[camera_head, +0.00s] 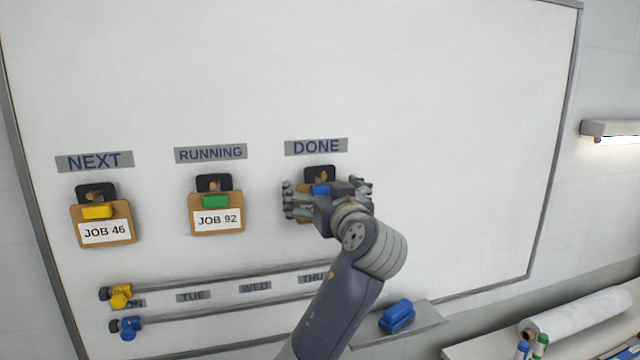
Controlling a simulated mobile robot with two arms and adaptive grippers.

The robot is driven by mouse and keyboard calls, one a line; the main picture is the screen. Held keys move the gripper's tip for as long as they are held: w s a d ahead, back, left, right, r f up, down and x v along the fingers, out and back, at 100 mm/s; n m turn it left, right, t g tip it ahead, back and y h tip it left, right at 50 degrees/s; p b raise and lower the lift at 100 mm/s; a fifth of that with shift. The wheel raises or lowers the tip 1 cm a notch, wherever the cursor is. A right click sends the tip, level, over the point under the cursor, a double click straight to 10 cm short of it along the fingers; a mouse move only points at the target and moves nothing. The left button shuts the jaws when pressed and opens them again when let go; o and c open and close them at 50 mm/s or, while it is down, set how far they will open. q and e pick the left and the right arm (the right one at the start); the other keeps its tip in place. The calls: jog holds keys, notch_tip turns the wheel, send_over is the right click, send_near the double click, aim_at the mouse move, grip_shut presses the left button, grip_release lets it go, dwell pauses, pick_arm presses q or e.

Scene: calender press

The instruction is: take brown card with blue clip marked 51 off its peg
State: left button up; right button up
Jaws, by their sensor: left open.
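A brown card with a blue clip (320,190) hangs on its peg (320,173) under the DONE label (316,147). My left gripper (328,200) is in front of this card, with its fingers spread to the card's left and right sides. The jaws are open, and I cannot tell whether they touch the card. The hand and wrist hide most of the card, so its number does not show. My right gripper is not in view.
A yellow-clip JOB 46 card (102,222) and a green-clip JOB 92 card (216,212) hang to the left. Two rails with yellow (120,295) and blue (128,327) pieces run below. A blue eraser (397,315) lies on the ledge. The upper whiteboard (300,70) is clear.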

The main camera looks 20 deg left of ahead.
pick_arm(q)
jog(key=shift+w+a+f, duration=0.1)
jog(key=shift+w, duration=0.05)
jog(key=c, duration=0.8)
jog(key=shift+c, duration=0.2)
jog(key=shift+w+a, duration=0.1)
